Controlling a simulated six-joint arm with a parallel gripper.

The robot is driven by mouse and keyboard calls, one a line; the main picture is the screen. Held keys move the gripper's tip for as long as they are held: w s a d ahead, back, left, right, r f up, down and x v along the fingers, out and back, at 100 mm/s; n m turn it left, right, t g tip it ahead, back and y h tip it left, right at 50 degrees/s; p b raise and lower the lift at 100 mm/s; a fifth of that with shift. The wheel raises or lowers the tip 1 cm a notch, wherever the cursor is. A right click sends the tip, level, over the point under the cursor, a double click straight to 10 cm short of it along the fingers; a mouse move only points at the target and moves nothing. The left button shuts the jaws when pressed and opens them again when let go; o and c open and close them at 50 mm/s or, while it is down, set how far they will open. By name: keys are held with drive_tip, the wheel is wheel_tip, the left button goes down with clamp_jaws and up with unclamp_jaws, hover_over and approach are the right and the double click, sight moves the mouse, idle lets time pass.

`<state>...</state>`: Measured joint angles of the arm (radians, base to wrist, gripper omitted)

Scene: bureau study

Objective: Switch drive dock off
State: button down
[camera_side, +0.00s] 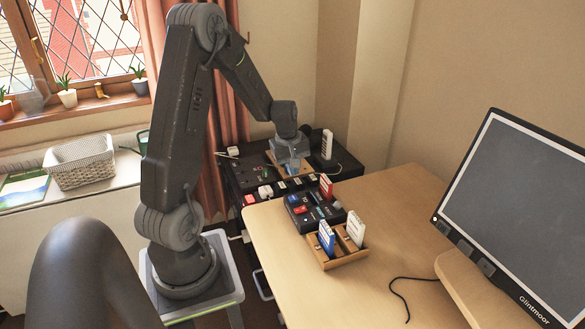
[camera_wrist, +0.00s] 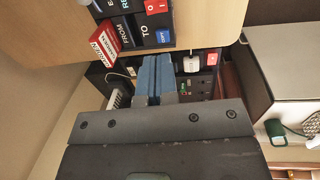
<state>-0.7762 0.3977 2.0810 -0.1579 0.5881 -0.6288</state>
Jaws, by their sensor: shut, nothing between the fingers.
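The drive dock (camera_side: 318,220) is a dark box on the wooden desk's left edge. A red rocker switch (camera_side: 301,210), a blue button (camera_side: 294,198) and a standing red drive (camera_side: 326,186) show on it. In the wrist view the dock (camera_wrist: 128,38) is at the top, cut off by the frame, with its red switch marked O and I (camera_wrist: 157,6), a blue button (camera_wrist: 163,37) and the red drive (camera_wrist: 104,40). My gripper (camera_side: 292,171) is shut and empty, behind the dock over the black cabinet. Its closed fingers (camera_wrist: 153,75) point up the wrist view, apart from the dock.
The black cabinet (camera_side: 237,182) carries a white drive (camera_side: 327,144), plugs (camera_side: 265,191) and cables. A wooden holder (camera_side: 345,260) with blue and white drives stands in front of the dock. A monitor (camera_side: 515,205) stands at right. The desk between is mostly clear.

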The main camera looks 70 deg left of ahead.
sight(303, 208)
drive_tip(key=shift+w+d+r, duration=0.1)
drive_tip(key=shift+w+d, duration=0.1)
drive_tip(key=shift+w, duration=0.55)
drive_tip(key=f, duration=0.4)
drive_tip(key=w+f, duration=0.1)
drive_tip(key=f, duration=0.9)
drive_tip(key=shift+w, duration=0.35)
drive_tip(key=shift+w+f, duration=0.1)
drive_tip(key=shift+f, duration=0.15)
